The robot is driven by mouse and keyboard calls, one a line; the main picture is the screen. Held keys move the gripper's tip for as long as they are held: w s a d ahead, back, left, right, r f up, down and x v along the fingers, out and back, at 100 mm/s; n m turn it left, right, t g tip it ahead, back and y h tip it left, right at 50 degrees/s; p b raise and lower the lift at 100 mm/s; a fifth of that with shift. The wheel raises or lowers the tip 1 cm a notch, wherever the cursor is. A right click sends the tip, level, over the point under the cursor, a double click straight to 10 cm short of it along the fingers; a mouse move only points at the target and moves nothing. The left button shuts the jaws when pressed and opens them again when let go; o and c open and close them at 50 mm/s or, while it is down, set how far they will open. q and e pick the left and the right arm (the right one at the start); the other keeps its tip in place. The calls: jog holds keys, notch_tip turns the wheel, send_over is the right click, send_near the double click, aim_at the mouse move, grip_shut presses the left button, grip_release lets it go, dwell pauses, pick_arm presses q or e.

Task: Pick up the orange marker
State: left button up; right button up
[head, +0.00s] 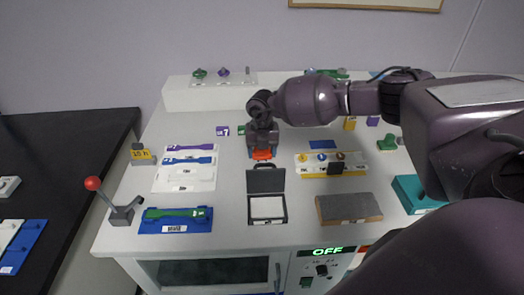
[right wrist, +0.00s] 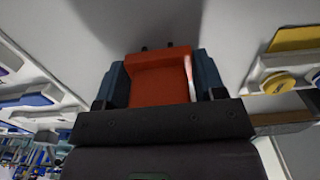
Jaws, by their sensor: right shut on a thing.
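The orange marker shows in the head view (head: 262,154) as a small orange block near the middle of the white worktop, just behind the open black case. My right gripper (head: 262,150) reaches down to it from above and is shut on it. In the right wrist view the orange marker (right wrist: 160,78) fills the space between the two blue fingers of the right gripper (right wrist: 160,85). I cannot tell whether it touches the worktop. My left gripper is not in view.
The open black case (head: 267,194) lies in front of the marker. A white strip with discs (head: 331,162) is to its right and a white panel with purple and blue strips (head: 187,168) to its left. A red-knobbed lever (head: 110,201) stands at the front left.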

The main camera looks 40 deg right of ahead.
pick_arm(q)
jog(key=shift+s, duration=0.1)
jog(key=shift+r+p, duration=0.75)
pick_arm(e)
notch_tip(320, 180, up, 20)
jog(key=shift+r, duration=0.1)
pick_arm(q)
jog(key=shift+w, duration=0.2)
pick_arm(e)
jog(key=o, duration=0.4)
jog(key=shift+c, duration=1.1)
pick_arm(q)
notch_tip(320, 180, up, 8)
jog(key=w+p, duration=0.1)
jog(key=p, duration=0.6)
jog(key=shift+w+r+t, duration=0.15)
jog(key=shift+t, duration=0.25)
pick_arm(e)
notch_tip(320, 180, up, 12)
